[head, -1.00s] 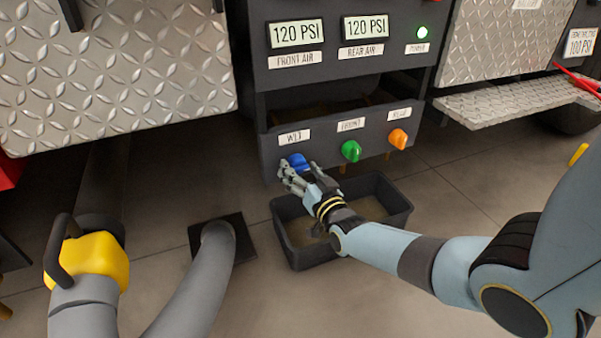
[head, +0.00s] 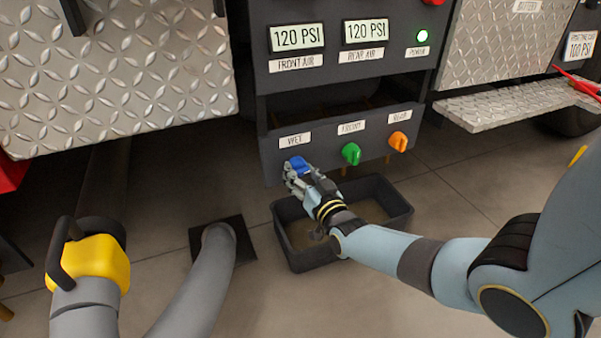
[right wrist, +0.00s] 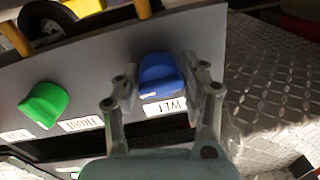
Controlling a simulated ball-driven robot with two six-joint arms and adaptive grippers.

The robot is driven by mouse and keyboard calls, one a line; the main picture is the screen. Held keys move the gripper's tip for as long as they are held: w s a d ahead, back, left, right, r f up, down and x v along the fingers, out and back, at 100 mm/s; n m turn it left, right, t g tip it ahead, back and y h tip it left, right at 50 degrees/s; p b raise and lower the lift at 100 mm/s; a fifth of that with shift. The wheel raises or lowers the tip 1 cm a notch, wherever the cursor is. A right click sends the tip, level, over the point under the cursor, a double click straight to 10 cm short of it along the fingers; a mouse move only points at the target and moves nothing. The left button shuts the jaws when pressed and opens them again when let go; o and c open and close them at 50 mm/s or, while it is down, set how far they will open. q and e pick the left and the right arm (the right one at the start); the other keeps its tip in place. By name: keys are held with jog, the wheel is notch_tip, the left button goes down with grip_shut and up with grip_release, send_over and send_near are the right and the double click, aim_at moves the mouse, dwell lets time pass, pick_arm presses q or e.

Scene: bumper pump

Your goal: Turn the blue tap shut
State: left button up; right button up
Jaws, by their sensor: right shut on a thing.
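The blue tap (head: 299,163) is on the dark panel under the WET label, at the left of the row of taps. My right gripper (head: 292,176) is at the blue tap from below, and part of the tap is hidden behind its fingers. In the right wrist view the blue tap (right wrist: 162,78) sits between the two fingers of my right gripper (right wrist: 157,82), which is shut on it. My left gripper is not seen in the head view.
A green tap (head: 351,153) and an orange tap (head: 398,141) are to the right on the same panel. A dark drip tray (head: 292,258) stands on the floor below. Diamond-plate panels (head: 110,70) flank the unit. A yellow-collared grey hose thing (head: 105,265) is at the left.

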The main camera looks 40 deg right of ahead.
jog(key=shift+d+n, duration=0.1)
jog(key=shift+n, duration=0.2)
jog(key=shift+r+n+p, duration=0.1)
jog(key=shift+n+p, duration=0.45)
jog(key=shift+n, duration=0.65)
jog(key=n+p, duration=0.1)
jog(key=n, duration=0.3)
jog(key=shift+d+g, duration=0.15)
jog(key=shift+g, duration=0.25)
jog(key=n+p, duration=0.1)
jog(key=n, duration=0.3)
jog(key=shift+d+r+n, duration=0.1)
jog(key=shift+n, duration=0.2)
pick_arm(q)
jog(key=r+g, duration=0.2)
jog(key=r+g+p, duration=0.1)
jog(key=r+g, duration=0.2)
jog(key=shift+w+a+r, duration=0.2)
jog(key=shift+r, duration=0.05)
pick_arm(e)
jog(key=n+h, duration=0.1)
jog(key=n, duration=0.3)
jog(key=shift+s, duration=0.1)
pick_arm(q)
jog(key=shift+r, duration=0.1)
pick_arm(e)
jog(key=shift+n, duration=0.4)
jog(key=o, duration=1.1)
jog(key=shift+o, duration=0.2)
jog(key=shift+s, duration=0.1)
